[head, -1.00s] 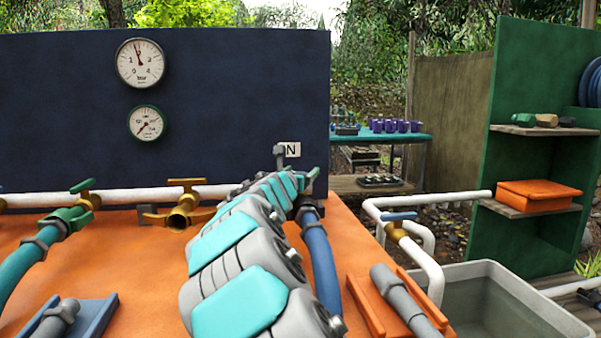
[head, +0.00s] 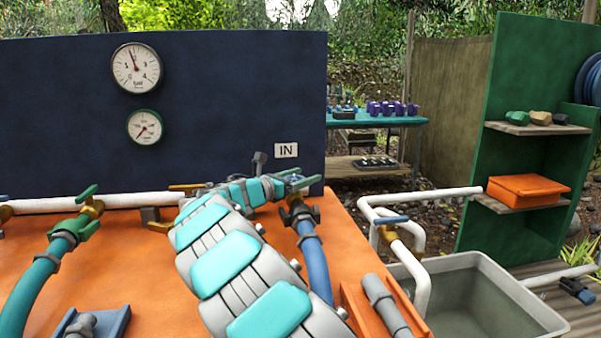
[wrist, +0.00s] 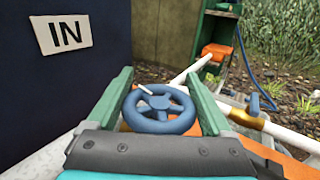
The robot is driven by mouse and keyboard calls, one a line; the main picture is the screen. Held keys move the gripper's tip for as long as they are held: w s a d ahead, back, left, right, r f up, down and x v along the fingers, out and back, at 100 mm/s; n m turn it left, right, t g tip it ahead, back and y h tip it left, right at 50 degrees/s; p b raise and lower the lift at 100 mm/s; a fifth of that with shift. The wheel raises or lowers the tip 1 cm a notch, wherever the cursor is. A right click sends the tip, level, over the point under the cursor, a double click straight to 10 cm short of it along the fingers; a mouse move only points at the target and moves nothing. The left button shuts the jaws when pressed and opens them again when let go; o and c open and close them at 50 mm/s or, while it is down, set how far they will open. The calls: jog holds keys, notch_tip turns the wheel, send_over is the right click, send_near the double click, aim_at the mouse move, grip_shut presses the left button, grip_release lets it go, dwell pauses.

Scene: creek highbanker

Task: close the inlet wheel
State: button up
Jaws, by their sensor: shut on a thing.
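The inlet wheel (wrist: 158,124) is a blue handwheel with spokes and one pale mark on its rim. It sits in the middle of the wrist view, below and right of the white IN sign (wrist: 62,34). My gripper (wrist: 160,82) has its two green fingers on either side of the wheel's rim and is shut on it. In the head view my gripper (head: 298,181) is at the back right of the orange bench, below the IN sign (head: 286,150). The wheel is mostly hidden there by my arm and fingers.
Two gauges (head: 136,67) hang on the dark blue panel (head: 220,100). A blue hose (head: 317,262) drops from the wheel's fitting. A green-handled valve (head: 82,222) stands at left, and a blue-handled valve (head: 391,222) at right above a grey tub (head: 500,290).

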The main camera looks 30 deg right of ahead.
aim_at(303, 176)
jog(key=shift+s+m+g+h, duration=0.2)
jog(key=shift+m+g+h, duration=0.1)
jog(key=shift+m+g, duration=0.8)
jog(key=o, duration=1.1)
jog(key=shift+o, duration=0.2)
jog(key=shift+r, duration=0.15)
notch_tip(303, 176, up, 4)
jog(key=shift+s+f+g, duration=0.1)
jog(key=shift+f+g, duration=0.15)
jog(key=shift+g, duration=0.15)
jog(key=shift+s+a, duration=0.2)
jog(key=shift+s, duration=0.4)
jog(key=shift+s+a, duration=0.2)
jog(key=shift+s, duration=0.4)
jog(key=s+a, duration=0.1)
jog(key=s, duration=0.3)
jog(key=s+a+r+b, duration=0.1)
jog(key=s, duration=0.3)
jog(key=s+a, duration=0.2)
jog(key=s, duration=0.2)
jog(key=shift+s+r+b, duration=0.15)
jog(key=shift+s+b, duration=0.2)
jog(key=shift+b, duration=0.05)
jog(key=shift+a, duration=0.1)
